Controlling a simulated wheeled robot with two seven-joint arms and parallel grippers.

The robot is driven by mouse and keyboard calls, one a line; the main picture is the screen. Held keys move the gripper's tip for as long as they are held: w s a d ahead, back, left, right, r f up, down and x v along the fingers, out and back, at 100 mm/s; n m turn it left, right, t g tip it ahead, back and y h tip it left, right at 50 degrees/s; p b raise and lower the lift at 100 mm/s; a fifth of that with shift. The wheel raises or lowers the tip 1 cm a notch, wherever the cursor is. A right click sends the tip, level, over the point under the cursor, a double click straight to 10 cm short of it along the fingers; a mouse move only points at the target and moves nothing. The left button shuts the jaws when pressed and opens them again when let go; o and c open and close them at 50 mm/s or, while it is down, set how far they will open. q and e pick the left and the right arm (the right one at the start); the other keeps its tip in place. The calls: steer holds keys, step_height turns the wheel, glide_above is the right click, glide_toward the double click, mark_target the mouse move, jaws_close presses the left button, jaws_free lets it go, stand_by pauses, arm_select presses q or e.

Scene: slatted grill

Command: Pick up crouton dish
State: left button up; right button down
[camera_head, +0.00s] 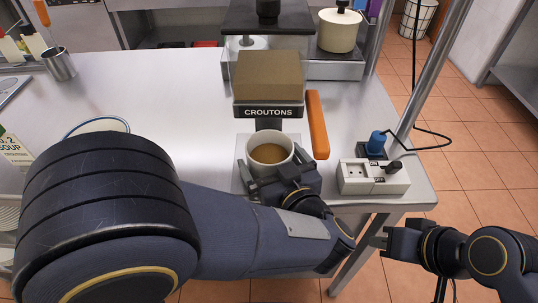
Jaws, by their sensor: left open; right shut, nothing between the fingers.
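A white round dish (270,150) with smooth brown contents stands upright on a grey base plate below a brown box (268,78) labelled "CROUTONS". My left gripper (273,178) is open at the near side of the dish. Its fingers reach towards the dish's lower front, and I cannot tell whether they touch it. My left arm crosses the front of the counter and hides part of it. My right gripper (384,240) is shut and empty, out past the counter's right corner, over the tiled floor.
An orange handle (317,124) stands right of the dish. A white socket box (374,177) with a blue plug (376,143) lies further right, near a metal post. A cream pot (338,30) is behind. The counter's left middle is clear.

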arm_select(q)
steer(key=shift+x, duration=1)
steer(key=c, duration=1)
steer(key=shift+o, duration=0.2)
